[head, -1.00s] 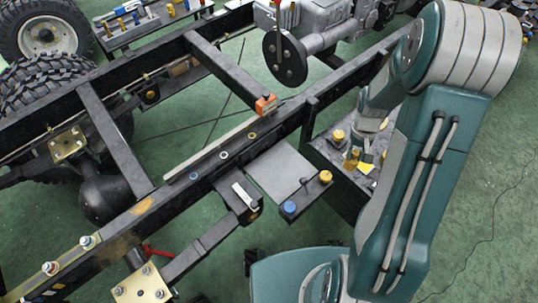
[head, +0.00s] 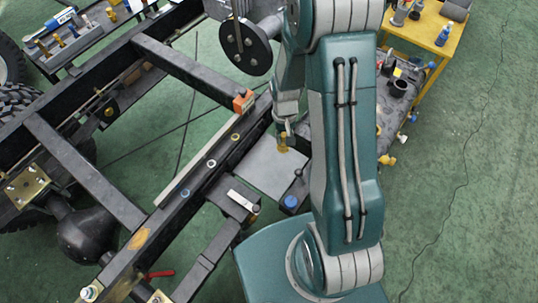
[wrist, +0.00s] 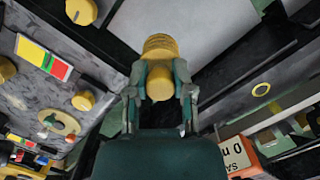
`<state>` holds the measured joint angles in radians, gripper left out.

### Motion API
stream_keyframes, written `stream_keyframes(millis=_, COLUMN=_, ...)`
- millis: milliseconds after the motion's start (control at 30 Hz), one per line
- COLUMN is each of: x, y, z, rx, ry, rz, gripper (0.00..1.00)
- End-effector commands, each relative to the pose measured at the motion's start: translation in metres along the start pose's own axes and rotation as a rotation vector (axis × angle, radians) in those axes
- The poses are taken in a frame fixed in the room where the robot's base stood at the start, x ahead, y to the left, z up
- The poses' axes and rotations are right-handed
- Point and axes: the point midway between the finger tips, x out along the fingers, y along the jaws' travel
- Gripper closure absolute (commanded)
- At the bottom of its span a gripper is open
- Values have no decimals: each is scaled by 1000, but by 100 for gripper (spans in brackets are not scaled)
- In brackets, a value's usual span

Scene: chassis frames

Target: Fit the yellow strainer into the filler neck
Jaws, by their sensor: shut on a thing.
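The yellow strainer (wrist: 160,50) is held between the two fingers of my gripper (wrist: 160,88) in the wrist view. In the head view my gripper (head: 284,132) holds the strainer (head: 283,147) above or near the grey plate (head: 262,172) beside the chassis rail. I cannot tell the height of the strainer over the plate. A blue cap (head: 290,203) stands at the plate's near end. I cannot pick out the filler neck with certainty.
An orange block (head: 243,102) sits on the rail. Yellow caps (wrist: 82,101) stand on a grey surface left in the wrist view. A yellow table (head: 432,35) is at the upper right. Green floor (head: 470,200) is clear at the right.

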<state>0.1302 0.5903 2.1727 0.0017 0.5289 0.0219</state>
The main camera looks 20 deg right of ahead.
Motion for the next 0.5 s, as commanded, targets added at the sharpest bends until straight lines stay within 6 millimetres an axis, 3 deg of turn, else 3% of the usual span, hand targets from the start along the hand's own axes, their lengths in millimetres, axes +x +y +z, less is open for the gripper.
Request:
stream_keyframes(millis=200, x=38, y=-27, z=0, rx=-1, ry=-5, rz=-2, gripper=100)
stream_keyframes(millis=500, x=67, y=-48, z=0, rx=2, ry=-5, rz=0, gripper=100)
